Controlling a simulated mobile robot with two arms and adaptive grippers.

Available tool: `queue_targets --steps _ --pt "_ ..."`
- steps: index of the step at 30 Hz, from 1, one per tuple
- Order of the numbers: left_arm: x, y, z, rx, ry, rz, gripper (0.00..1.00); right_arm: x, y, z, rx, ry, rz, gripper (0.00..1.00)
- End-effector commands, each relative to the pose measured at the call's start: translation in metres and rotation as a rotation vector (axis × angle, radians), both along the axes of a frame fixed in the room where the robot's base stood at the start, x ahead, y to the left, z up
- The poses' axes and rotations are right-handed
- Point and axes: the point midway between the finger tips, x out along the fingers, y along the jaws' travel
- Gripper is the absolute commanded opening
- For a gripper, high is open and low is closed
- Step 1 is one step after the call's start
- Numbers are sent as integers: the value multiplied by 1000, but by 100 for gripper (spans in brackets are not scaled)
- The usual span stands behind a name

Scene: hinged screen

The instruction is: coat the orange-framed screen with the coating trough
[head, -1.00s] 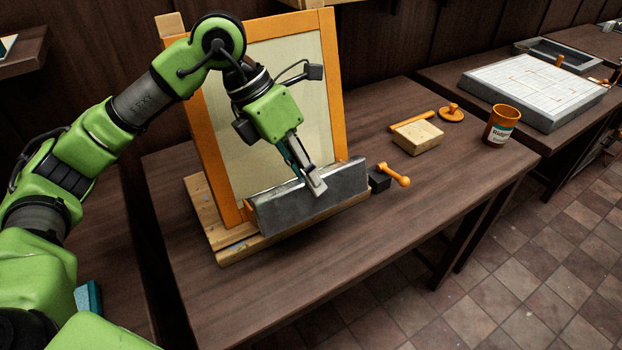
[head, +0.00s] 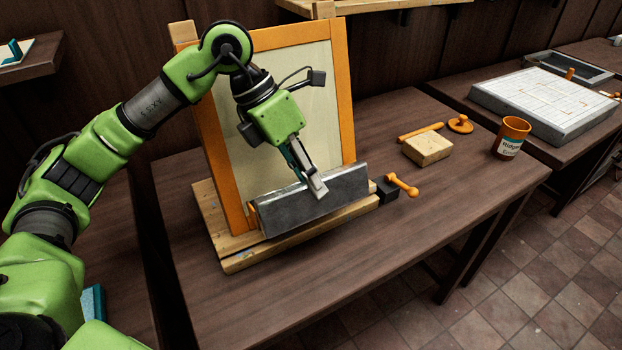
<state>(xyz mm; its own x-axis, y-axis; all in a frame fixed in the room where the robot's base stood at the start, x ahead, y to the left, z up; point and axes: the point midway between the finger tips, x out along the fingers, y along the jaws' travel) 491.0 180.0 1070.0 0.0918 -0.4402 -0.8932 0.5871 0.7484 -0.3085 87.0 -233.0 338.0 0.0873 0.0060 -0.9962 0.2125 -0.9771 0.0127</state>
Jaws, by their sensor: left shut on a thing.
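The orange-framed screen (head: 342,95) stands upright, leaning back slightly, on a wooden base (head: 232,262) on the dark table. Its pale mesh shows behind my arm. The grey metal coating trough (head: 345,190) lies lengthwise across the screen's lower part, close in front of it; I cannot tell whether its edge touches the mesh. My left gripper (head: 316,190) is shut on the trough's upper edge near the middle. My left arm covers part of the screen's upper left side. My right gripper is not in view.
A dark clamp block with an orange handle (head: 402,185) sits at the base's right end. A wooden block (head: 427,149), an orange rod (head: 420,131), an orange knob (head: 460,124) and a labelled orange jar (head: 511,138) stand farther right. The table's front right is clear.

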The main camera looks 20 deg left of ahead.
Motion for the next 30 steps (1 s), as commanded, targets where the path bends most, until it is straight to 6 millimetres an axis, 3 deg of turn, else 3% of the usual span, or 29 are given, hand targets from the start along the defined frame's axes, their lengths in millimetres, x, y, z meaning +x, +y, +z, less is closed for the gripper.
queue_targets --steps 30 --pt "5 6 -1 -1 -2 0 0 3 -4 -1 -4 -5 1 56"
